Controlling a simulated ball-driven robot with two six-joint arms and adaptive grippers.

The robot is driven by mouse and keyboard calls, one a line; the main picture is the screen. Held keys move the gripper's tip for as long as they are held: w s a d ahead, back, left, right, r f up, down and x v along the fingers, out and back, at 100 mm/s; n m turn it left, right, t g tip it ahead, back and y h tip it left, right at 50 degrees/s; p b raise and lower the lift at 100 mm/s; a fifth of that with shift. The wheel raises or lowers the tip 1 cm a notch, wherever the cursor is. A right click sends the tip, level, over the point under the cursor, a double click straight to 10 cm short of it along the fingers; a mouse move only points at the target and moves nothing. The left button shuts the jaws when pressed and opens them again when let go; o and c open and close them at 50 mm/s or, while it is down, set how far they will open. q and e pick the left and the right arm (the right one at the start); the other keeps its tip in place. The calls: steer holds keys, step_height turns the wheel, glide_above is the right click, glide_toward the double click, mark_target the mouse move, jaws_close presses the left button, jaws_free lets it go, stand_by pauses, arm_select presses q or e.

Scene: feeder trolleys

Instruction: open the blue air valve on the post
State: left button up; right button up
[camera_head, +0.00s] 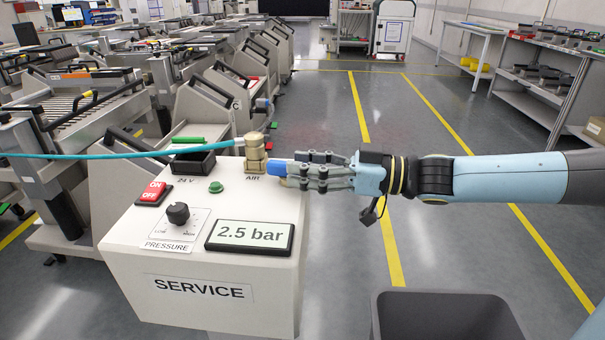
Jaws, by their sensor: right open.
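The blue air valve handle (277,167) sticks out to the right of a brass fitting (255,152) on top of the white service post (225,290), by the label AIR. A teal hose (110,155) runs left from the fitting. My right gripper (296,169) comes in from the right with its fingers at the handle's right end. Its jaws are open around or just beside that end; I cannot tell whether they touch it. The display (250,236) reads 2.5 bar. My left gripper is not in view.
The post top also has a red ON/OFF switch (153,192), a black pressure knob (178,213), a green button (216,187) and a dark 24 V socket (192,164). A grey bin (445,315) stands at the lower right.

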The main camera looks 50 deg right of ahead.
steer(key=shift+w+a, duration=0.15)
steer(key=shift+w, duration=0.05)
steer(key=shift+r, duration=0.1)
jaws_close()
steer(key=shift+w+f+n+g+y+b, duration=0.15)
steer(key=shift+f+n+g+y+b, duration=0.3)
steer(key=shift+b, duration=0.65)
steer(key=shift+r+n+g+y, duration=0.25)
steer(key=shift+r+n+y, duration=0.1)
steer(key=shift+y, duration=0.2)
